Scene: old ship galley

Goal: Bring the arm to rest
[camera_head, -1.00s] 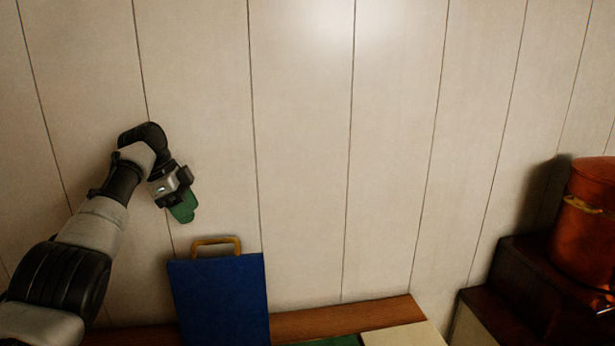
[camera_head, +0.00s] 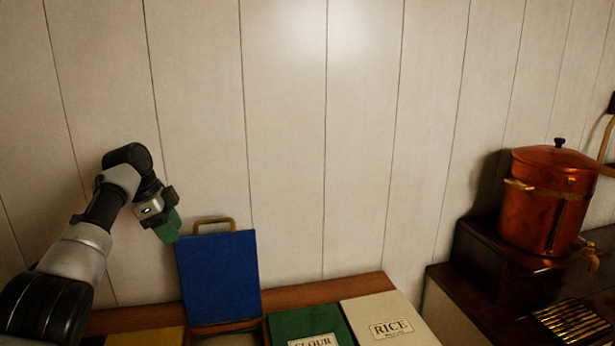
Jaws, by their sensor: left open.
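My left arm comes in from the left, and its left gripper (camera_head: 168,228), with green fingers, hangs in front of the white plank wall. The gripper is open and holds nothing that I can see. It is just left of the upper left corner of a raised blue lid (camera_head: 218,278) with a brass handle (camera_head: 214,224). In the picture the fingertips are close to the lid's edge; I cannot tell if they touch it. My right gripper is not in view.
Below the blue lid is an open bin (camera_head: 238,338). Beside it are a green FLOUR lid (camera_head: 308,325), a cream RICE lid (camera_head: 388,320) and a yellow lid (camera_head: 146,337). A copper urn (camera_head: 538,205) stands on a dark wooden step (camera_head: 490,250) at right, near a brass grate (camera_head: 572,320).

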